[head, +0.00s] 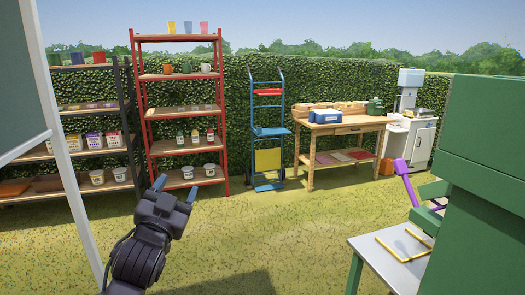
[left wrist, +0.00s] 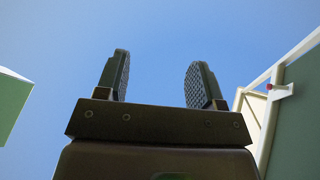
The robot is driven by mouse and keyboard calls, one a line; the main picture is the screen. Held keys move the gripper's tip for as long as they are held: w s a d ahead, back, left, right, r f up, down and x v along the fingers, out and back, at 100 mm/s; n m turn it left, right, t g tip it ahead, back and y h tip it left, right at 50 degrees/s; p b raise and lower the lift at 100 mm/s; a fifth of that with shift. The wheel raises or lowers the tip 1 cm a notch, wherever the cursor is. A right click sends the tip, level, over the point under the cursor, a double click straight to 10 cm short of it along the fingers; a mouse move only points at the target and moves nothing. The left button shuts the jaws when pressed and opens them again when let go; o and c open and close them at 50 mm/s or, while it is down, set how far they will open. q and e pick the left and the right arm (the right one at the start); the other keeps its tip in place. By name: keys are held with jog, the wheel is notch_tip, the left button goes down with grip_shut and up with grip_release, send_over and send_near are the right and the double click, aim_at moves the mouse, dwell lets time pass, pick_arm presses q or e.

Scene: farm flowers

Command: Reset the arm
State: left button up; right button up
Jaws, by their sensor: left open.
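My left gripper (head: 175,190) is raised in the lower left of the head view, in front of the grass and shelves. Its two fingers stand apart and nothing is between them. In the left wrist view the open fingers (left wrist: 157,82) point up against blue sky, with empty space between them. The gripper touches nothing that I can see. My right gripper is not in either view.
A red shelf rack (head: 147,120) and a dark shelf rack (head: 130,130) stand at the left. A blue hand truck (head: 284,120) and a wooden table (head: 340,127) stand by the hedge. A green cabinet (head: 485,180) and white table (head: 385,262) are at right. Middle grass is clear.

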pick_arm(q)
jog(key=s+a+f+n+g, duration=0.1)
jog(key=s+a+f+g, duration=0.1)
jog(key=s+f, duration=0.5)
jog(key=s+a+f+n+g+y, duration=0.1)
jog(key=s+f, duration=0.6)
jog(key=f, duration=0.9)
jog(key=s+a+f+n+g+y, duration=0.1)
jog(key=s+a+f+n+g, duration=0.1)
jog(key=s+a+f+g, duration=0.2)
jog(key=s+f+g, duration=0.1)
jog(key=s+f, duration=0.2)
jog(key=f, duration=0.4)
jog(key=shift+s+f+n, duration=0.25)
jog(key=shift+n, duration=0.05)
jog(key=s+f+g, duration=0.1)
jog(key=s+f, duration=0.1)
jog(key=s, duration=0.1)
jog(key=s+a+f, duration=0.1)
jog(key=s+f, duration=0.1)
jog(key=s, duration=0.2)
jog(key=s+a+f+g+y, duration=0.1)
jog(key=s+f, duration=0.1)
jog(key=s, duration=0.2)
jog(key=shift+s+f+n+g, duration=0.1)
jog(key=shift+f+n+g, duration=0.2)
jog(key=shift+n, duration=0.1)
jog(key=shift+c, duration=0.3)
